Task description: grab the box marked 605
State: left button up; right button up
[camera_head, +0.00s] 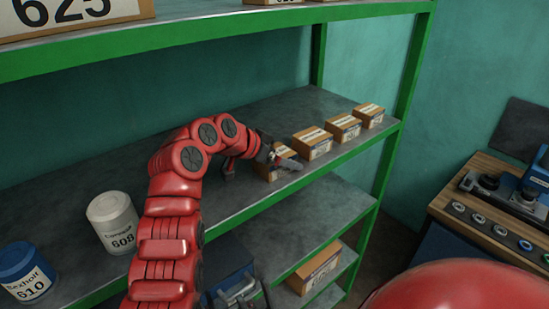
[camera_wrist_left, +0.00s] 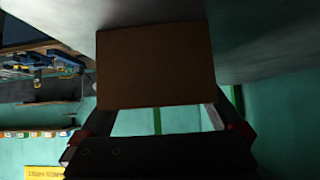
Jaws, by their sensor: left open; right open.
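Several small brown boxes with white labels stand in a row on the middle shelf in the head view; their numbers are too small to read, so I cannot tell which is 605. My left gripper (camera_head: 262,167) is open at the nearest box (camera_head: 279,169), with its fingers around that box and partly hiding it. In the left wrist view a plain brown box face (camera_wrist_left: 157,65) fills the space ahead of the open fingers; its label is not visible there.
The green-edged shelf (camera_head: 262,108) also holds a white can marked 608 (camera_head: 113,222) and a blue can marked 610 (camera_head: 29,271). A box marked 625 (camera_head: 70,14) sits on the shelf above. Another box (camera_head: 315,268) is lower down. A workbench (camera_head: 480,215) stands at right.

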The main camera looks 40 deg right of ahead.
pick_arm(q)
jog(key=c, duration=1.4)
